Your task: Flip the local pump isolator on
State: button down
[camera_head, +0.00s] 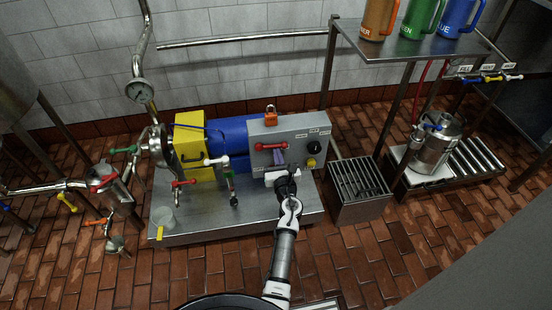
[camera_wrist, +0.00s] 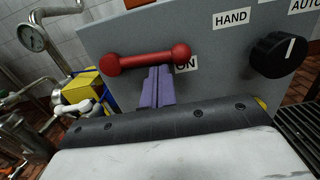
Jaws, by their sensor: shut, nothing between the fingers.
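The pump isolator is a red bar handle (camera_wrist: 148,59) with round ends on a grey control panel (camera_wrist: 215,60). It lies nearly level, its right end beside the ON label (camera_wrist: 187,64). The handle also shows in the head view (camera_head: 270,146). My gripper (camera_wrist: 158,82) has purple fingers shut together with nothing between them. The fingertips are just below the middle of the handle and partly overlap it in the wrist view; I cannot tell whether they touch. In the head view my gripper (camera_head: 279,158) is in front of the panel.
A black selector knob (camera_wrist: 281,54) with HAND and AUTO labels is right of the handle. Valves with coloured handles and a yellow guard (camera_head: 190,145) stand to the left. A grated drain box (camera_head: 358,182) is to the right.

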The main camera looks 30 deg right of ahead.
jog(key=shift+r+n, duration=0.2)
jog(key=shift+n, duration=0.1)
jog(key=shift+s, duration=0.1)
dwell(0.5)
